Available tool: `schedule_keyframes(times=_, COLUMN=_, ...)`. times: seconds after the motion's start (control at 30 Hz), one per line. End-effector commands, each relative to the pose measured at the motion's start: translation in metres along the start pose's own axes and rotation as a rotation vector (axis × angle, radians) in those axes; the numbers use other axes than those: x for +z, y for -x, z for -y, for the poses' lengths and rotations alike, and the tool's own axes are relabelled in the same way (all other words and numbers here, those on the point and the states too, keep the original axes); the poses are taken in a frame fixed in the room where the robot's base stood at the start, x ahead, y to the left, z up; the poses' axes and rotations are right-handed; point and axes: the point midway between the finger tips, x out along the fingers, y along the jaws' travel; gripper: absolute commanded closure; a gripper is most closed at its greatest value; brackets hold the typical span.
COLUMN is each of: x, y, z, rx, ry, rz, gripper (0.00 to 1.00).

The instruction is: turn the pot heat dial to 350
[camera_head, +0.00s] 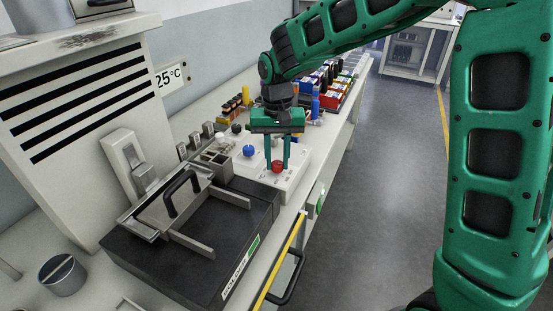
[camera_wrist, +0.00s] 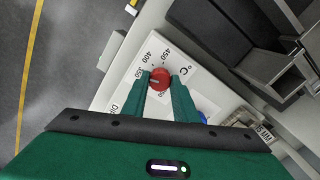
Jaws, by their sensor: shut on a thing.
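The red heat dial (camera_head: 277,167) sits on the white control panel (camera_head: 296,180) behind the black solder pot unit. In the wrist view the red dial (camera_wrist: 160,78) is ringed by printed numbers, with 350, 400, 450 and a °C mark readable. The small pale mark on the dial is too unclear to read a setting. My gripper (camera_head: 278,164) points down, with its two green fingers on either side of the red dial, shut on it. The wrist view shows the fingertips (camera_wrist: 161,80) against the dial's sides.
Coloured connector bins (camera_head: 335,95) are behind. The floor at right is clear.

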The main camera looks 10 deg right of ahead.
Motion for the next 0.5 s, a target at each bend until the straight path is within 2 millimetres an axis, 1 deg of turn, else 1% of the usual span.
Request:
schedule_keyframes(times=0.23, x=-0.0002, y=0.0006, z=-0.0002, rx=0.000, ry=0.179, rz=-0.001, gripper=0.96)
schedule_keyframes(times=0.33, x=-0.0003, y=0.0006, z=-0.0003, rx=0.000, ry=0.213, rz=-0.001, gripper=0.96)
schedule_keyframes(times=0.5, x=-0.0004, y=0.0007, z=-0.0003, rx=0.000, ry=0.222, rz=-0.001, gripper=0.96)
